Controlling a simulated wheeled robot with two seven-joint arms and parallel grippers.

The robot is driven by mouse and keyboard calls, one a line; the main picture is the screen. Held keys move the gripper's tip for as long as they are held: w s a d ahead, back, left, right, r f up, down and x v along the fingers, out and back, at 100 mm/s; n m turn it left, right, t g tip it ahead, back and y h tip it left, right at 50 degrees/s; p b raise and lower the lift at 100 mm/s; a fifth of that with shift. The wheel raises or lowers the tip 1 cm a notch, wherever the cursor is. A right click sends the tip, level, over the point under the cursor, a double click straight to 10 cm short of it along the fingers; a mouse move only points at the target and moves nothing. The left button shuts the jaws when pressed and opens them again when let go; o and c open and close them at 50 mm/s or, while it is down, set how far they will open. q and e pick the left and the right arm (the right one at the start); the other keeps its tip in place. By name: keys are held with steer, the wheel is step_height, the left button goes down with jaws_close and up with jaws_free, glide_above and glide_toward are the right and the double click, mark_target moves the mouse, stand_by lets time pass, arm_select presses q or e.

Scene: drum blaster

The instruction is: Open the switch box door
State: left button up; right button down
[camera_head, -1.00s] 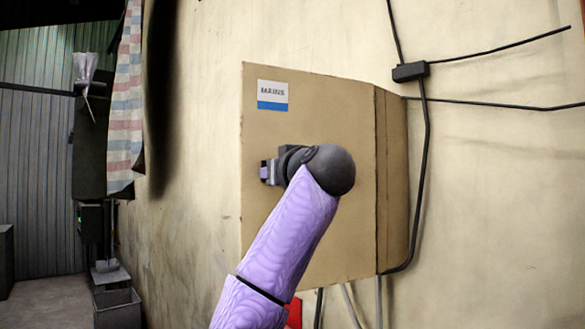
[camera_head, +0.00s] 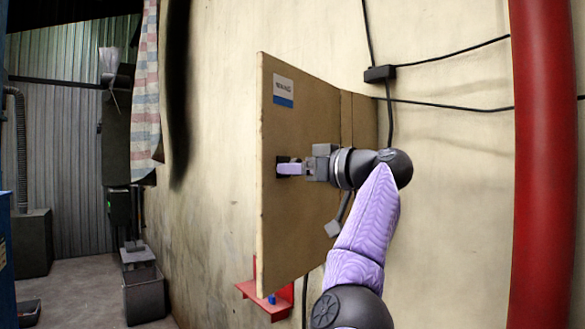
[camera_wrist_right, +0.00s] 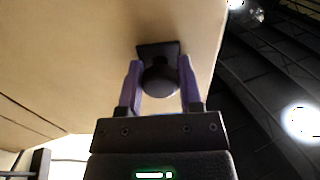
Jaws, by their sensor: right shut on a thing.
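The switch box door (camera_head: 300,225) is a tan panel with a "MAINS" label (camera_head: 284,90). In the head view it stands out from the wall at an angle, its free edge on the left and its hinged side on the right. My right gripper (camera_head: 288,169) is at the front of the door near the free edge. In the right wrist view its purple fingers (camera_wrist_right: 160,85) are shut on a dark round knob (camera_wrist_right: 160,78) on the door face (camera_wrist_right: 90,50). The box interior is hidden behind the door. My left gripper is not in view.
A red bracket (camera_head: 270,303) is on the wall below the door. A red vertical pipe (camera_head: 543,170) stands at the right. Black cables run from a small junction box (camera_head: 380,73). A grey bin (camera_head: 145,293) stands on the floor at left, with clear floor beside it.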

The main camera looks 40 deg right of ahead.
steer(key=shift+s+d+r, duration=0.1)
steer(key=shift+s, duration=0.1)
stand_by(0.3)
steer(key=shift+c, duration=1.4)
jaws_free()
steer(key=s+d+b, duration=0.1)
steer(key=s+b, duration=0.3)
steer(key=s, duration=0.5)
steer(key=shift+s+d, duration=0.35)
steer(key=shift+d, duration=0.05)
